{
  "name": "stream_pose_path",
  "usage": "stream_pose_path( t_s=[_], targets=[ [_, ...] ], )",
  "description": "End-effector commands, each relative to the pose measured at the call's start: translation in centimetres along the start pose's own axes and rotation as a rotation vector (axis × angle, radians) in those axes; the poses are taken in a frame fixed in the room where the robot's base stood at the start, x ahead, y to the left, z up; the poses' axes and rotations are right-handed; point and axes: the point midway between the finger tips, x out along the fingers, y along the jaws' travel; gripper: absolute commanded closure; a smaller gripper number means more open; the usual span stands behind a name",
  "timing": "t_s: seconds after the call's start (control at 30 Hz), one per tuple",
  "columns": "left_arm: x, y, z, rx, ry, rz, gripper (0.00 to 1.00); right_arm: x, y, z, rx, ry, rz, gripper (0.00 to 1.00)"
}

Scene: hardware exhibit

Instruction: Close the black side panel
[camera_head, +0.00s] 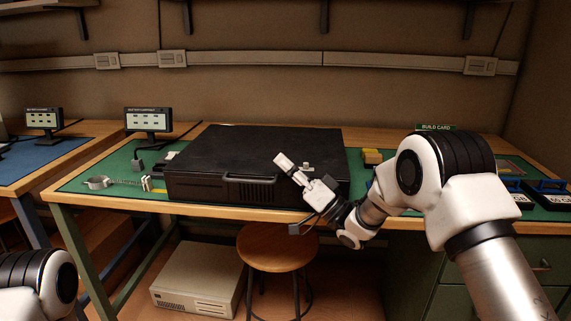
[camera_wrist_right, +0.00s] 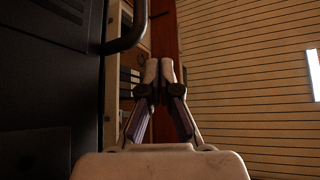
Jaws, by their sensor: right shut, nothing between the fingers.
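A flat black computer case (camera_head: 230,165) lies on the green mat, with its broad black top panel (camera_head: 262,140) facing up. The panel looks flat on the case; I cannot tell whether a gap remains. A black bar handle (camera_head: 250,180) is on the case's front face; a handle also shows in the right wrist view (camera_wrist_right: 128,30). My right gripper (camera_head: 281,160) is shut and empty, in front of the case's right half in the head view. In the right wrist view its fingertips (camera_wrist_right: 159,72) are together, right of the black case wall (camera_wrist_right: 45,90). My left gripper is out of view.
A round wooden stool (camera_head: 278,246) stands before the bench, and a beige computer (camera_head: 196,280) is on the floor. A small display (camera_head: 148,120) stands behind the case's left. A coiled part (camera_head: 100,182) lies left on the mat; blue-handled bins (camera_head: 550,188) are at right.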

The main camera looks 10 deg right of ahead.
Motion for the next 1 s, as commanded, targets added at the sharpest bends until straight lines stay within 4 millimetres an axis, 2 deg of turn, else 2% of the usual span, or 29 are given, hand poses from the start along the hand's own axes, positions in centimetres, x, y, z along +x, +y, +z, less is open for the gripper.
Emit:
stream_pose_path(
  t_s=[0.17,0.27,0.53,0.7,0.77,0.87,0.97,1.0],
  targets=[
    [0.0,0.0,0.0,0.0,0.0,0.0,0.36,-0.8,0.1,-0.1,0.0,0.001,0.002,1.0],
    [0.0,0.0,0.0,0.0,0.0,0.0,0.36,-2.5,0.1,-0.1,0.002,0.002,0.004,1.0],
    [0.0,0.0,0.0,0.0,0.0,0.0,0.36,-9.4,0.1,-0.1,0.002,0.003,0.005,1.0],
    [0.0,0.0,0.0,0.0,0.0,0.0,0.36,-11.8,0.1,0.1,0.002,0.0,0.003,1.0],
    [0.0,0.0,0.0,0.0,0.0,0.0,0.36,-12.5,0.3,0.7,0.011,-0.006,0.01,1.0],
    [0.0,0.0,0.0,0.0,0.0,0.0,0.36,-14.0,1.0,4.4,0.068,-0.047,0.045,1.0],
    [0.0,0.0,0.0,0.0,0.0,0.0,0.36,-17.4,2.1,10.9,0.176,-0.098,0.222,1.0],
    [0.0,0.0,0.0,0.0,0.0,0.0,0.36,-19.4,2.8,13.7,0.199,-0.136,0.339,1.0]
  ],
)
